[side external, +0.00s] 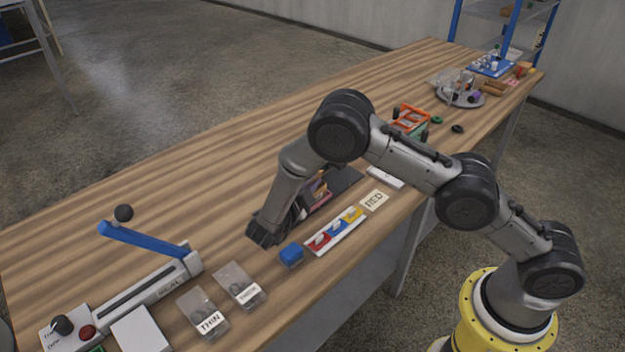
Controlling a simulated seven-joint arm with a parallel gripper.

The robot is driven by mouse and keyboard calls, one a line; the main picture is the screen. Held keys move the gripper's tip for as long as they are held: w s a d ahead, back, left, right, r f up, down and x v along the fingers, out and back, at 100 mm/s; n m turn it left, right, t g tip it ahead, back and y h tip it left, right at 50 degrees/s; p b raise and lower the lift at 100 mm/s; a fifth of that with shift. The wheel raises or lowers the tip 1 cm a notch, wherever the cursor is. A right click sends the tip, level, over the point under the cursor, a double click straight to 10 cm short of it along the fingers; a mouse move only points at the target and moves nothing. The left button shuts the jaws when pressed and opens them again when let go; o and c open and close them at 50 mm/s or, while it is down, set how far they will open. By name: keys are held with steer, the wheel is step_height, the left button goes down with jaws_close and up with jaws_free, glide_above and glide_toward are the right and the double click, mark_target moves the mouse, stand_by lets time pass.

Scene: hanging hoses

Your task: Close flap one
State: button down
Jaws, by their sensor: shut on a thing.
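My gripper (265,232) is low over the wooden table, left of a small blue block. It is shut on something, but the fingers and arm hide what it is. A dark box-like thing (318,196) with reddish and purple contents is partly hidden behind my forearm. A flat dark panel (345,179) spreads from its right side close to the table. No flap is marked "one" where I can read it, and the near left side of the box is hidden.
The blue block (291,254) and a white tray (334,232) with red, blue and yellow sections stand close to my gripper. A "RED" card (374,200) lies beyond. A sealer with a raised blue lever (145,240) and two labelled bags are at left. The table's back left is clear.

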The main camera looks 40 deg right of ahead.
stand_by(0.3)
steer(key=shift+s+f+m+t+h, duration=0.2)
steer(key=shift+f+m, duration=0.1)
steer(key=shift+m, duration=0.2)
steer(key=shift+s+f+m+t+h, duration=0.1)
steer(key=shift+f+m+t, duration=0.15)
steer(key=shift+m, duration=0.25)
steer(key=c, duration=1.1)
jaws_free()
steer(key=shift+o, duration=0.2)
steer(key=shift+f, duration=0.1)
steer(key=shift+v, duration=4.05)
steer(key=shift+w, duration=0.1)
